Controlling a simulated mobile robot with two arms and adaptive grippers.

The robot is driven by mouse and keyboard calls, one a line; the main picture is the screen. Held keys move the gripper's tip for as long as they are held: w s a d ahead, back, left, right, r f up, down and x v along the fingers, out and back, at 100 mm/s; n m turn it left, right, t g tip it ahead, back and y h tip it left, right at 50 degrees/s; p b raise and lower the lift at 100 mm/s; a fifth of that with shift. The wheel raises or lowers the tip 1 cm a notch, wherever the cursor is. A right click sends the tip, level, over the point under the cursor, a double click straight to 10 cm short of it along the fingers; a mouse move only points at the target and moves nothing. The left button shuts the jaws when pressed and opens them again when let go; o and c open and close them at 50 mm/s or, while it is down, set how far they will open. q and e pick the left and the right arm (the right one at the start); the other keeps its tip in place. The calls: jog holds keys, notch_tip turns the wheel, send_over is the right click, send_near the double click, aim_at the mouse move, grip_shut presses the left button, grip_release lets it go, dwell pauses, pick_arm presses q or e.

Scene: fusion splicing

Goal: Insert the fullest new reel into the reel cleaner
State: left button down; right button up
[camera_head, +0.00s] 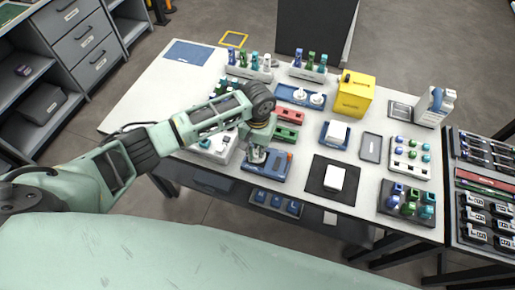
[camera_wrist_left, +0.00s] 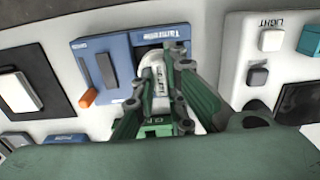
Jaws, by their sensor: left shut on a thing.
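My left gripper (camera_head: 257,158) is over a blue device (camera_head: 272,172) with an orange lever at the table's near edge. In the left wrist view the gripper (camera_wrist_left: 160,75) is shut on a pale grey piece (camera_wrist_left: 148,88) with dark lettering. That piece sits at the slot of the blue device (camera_wrist_left: 120,58); how deep it goes in, I cannot tell. I cannot tell for certain which thing is the reel cleaner. Purple, green and teal pieces stand in racks at the back (camera_head: 312,73) and the front right (camera_head: 407,208). Their fill is too small to tell. My right gripper is out of view.
Green (camera_head: 286,134) and red (camera_head: 290,114) boxes lie behind the blue device. A white device (camera_wrist_left: 240,75) marked LIGHT stands beside it. A black mat (camera_head: 317,171) carries a white box. A yellow box (camera_head: 354,96) and a bottle (camera_head: 435,108) stand farther back.

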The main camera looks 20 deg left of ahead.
pick_arm(q)
jog(key=shift+f, duration=0.6)
dwell(0.4)
jog(key=shift+f, duration=0.35)
dwell(0.3)
jog(key=c, duration=1.7)
grip_release()
notch_tip(320, 180, up, 6)
jog(key=p, duration=0.7)
jog(key=shift+p, duration=0.3)
